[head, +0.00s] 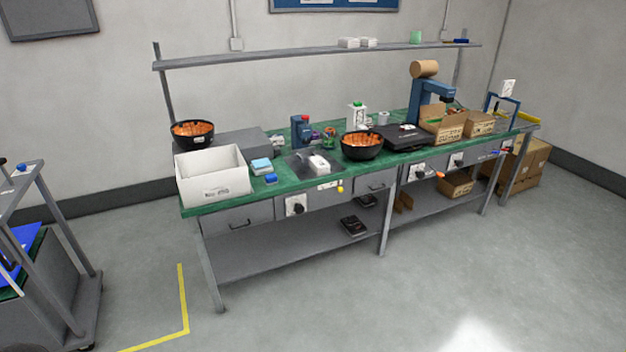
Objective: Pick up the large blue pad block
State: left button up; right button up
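A light blue pad block (261,164) lies on the green top of the workbench (224,207), just right of an open white box. It is the larger of two blue blocks there. A smaller, darker blue block (271,179) lies in front of it, near the bench's front edge. Neither of my grippers is in view.
The white box (214,189) stands at the bench's left front corner. A grey case (232,146) is behind, and a black bowl of orange pieces (361,145) is to the right. A cart (62,245) stands at far left. Floor before the bench is clear.

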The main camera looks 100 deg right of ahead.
aim_at(272, 179)
jog(key=z, duration=3.25)
jog(key=i+j+z, duration=0.15)
jog(key=z, duration=0.3)
jog(key=i+j+z, duration=0.25)
jog(key=z, duration=0.2)
jog(key=i+j+z, duration=0.2)
jog(key=z, duration=0.25)
